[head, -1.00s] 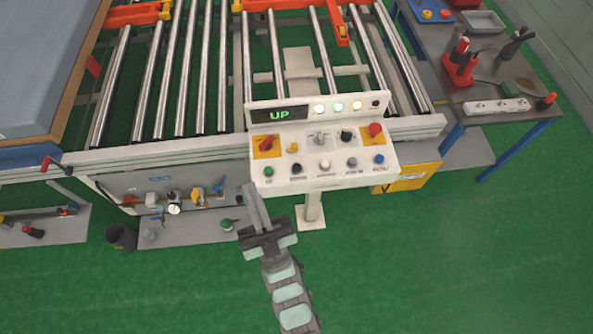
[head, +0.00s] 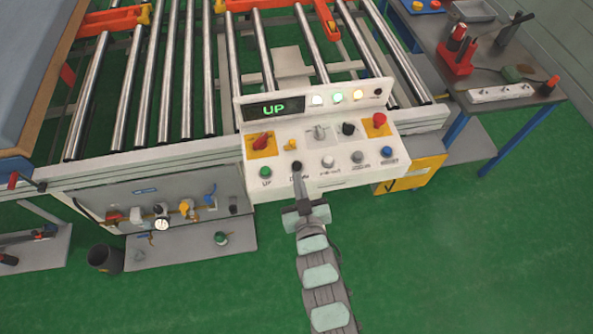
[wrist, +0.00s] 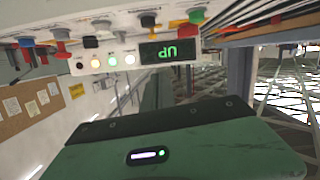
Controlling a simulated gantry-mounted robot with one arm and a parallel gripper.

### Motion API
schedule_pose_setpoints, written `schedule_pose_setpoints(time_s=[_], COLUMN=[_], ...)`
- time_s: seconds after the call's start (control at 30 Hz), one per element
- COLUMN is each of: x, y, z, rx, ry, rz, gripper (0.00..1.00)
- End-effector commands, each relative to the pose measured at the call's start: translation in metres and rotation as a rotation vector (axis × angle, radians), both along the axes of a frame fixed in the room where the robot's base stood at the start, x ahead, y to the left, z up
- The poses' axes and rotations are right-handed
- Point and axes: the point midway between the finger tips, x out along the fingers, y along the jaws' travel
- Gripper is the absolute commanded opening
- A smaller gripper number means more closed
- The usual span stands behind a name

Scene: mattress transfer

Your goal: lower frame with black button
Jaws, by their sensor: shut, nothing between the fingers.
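The white control panel (head: 222,175) stands at the front of the roller frame, and its display (head: 277,109) reads UP in green. The black button (head: 297,166) is in the panel's lower row, between the green button (head: 265,172) and a white button (head: 328,161). My gripper (head: 299,177) is shut and empty, with its tip at the black button, partly over its label. I cannot tell whether it touches or presses it. The wrist view shows the panel upside down, with the display (wrist: 170,51) and a black button (wrist: 147,20).
The roller frame (head: 190,148) lies behind the panel, with orange clamps on top. A blue-grey mattress (head: 30,60) is at the left. A red emergency knob (head: 379,120) and a red selector (head: 262,140) sit above the lower row. A tool bench (head: 480,70) is at the right.

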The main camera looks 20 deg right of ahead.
Motion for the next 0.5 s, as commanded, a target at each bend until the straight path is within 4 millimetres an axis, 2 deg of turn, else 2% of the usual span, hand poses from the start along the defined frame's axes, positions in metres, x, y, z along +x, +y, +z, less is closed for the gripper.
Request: schedule_pose_setpoints(time_s=[0.03, 0.13, 0.5], x=[-0.0023, -0.0048, -0.0044], y=[-0.0022, -0.0042, -0.0044], z=[-0.008, -0.0136, -0.0142], rx=[0.001, 0.004, 0.004], ry=[0.022, 0.047, 0.053], rz=[-0.006, -0.012, -0.013], gripper=[0.0, 0.0, 0.0])
